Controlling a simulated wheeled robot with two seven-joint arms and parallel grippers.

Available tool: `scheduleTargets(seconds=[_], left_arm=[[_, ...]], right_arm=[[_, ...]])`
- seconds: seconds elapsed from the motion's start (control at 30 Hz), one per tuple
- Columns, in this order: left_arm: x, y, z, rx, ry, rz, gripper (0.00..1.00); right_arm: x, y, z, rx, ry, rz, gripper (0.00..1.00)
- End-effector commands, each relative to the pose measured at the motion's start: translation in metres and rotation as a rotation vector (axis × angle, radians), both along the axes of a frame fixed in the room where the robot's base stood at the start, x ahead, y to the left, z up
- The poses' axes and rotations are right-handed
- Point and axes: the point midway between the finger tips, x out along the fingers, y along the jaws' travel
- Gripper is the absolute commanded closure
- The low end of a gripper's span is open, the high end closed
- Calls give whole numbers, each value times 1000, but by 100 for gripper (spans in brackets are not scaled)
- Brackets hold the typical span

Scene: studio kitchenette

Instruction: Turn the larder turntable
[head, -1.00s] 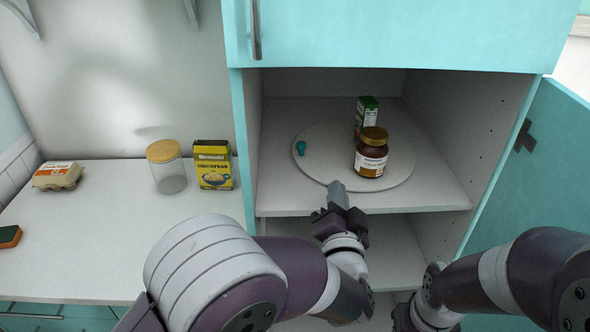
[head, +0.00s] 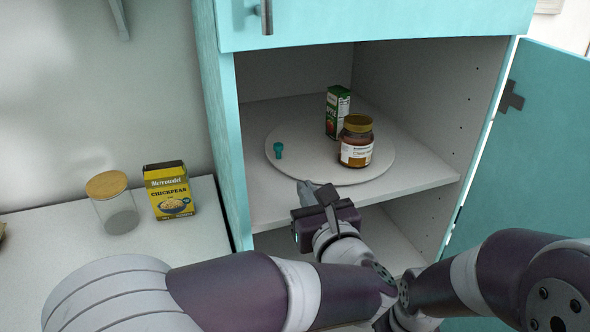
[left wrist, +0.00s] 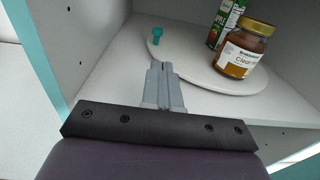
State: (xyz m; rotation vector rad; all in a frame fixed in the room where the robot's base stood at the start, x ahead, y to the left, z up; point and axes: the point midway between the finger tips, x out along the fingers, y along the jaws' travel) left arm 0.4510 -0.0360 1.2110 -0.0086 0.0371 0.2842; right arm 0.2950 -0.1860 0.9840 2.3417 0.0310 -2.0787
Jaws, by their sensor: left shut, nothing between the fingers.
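The larder turntable (head: 300,168) is a round white disc on the shelf inside the open teal cupboard. A small teal knob (head: 279,150) stands near its left rim; it also shows in the left wrist view (left wrist: 157,36). A jar with a gold lid (head: 356,142) and a green and white carton (head: 337,112) stand on the disc's right and back. My left gripper (head: 306,186) is shut and empty at the shelf's front edge, in front of the disc. In the left wrist view its fingertips (left wrist: 160,66) lie just short of the knob, apart from it. My right gripper is out of view.
The teal cupboard door (head: 530,150) hangs open at the right. A side wall (head: 222,140) bounds the shelf at the left. A yellow chickpeas box (head: 170,190) and a lidded glass jar (head: 116,208) stand on the counter at left. The shelf below shows no objects.

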Motion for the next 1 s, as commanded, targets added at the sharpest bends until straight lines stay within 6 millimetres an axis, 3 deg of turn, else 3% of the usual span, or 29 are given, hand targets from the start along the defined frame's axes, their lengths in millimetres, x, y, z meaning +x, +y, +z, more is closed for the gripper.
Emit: scheduleTargets(seconds=[0.4, 0.6, 1.0], left_arm=[[82, 25, 1, 7, 3, 3, 100], [113, 34, -1, 6, 3, 1, 100], [126, 37, -5, 5, 1, -1, 100]], right_arm=[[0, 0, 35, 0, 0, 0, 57], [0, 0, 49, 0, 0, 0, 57], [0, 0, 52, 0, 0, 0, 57]])
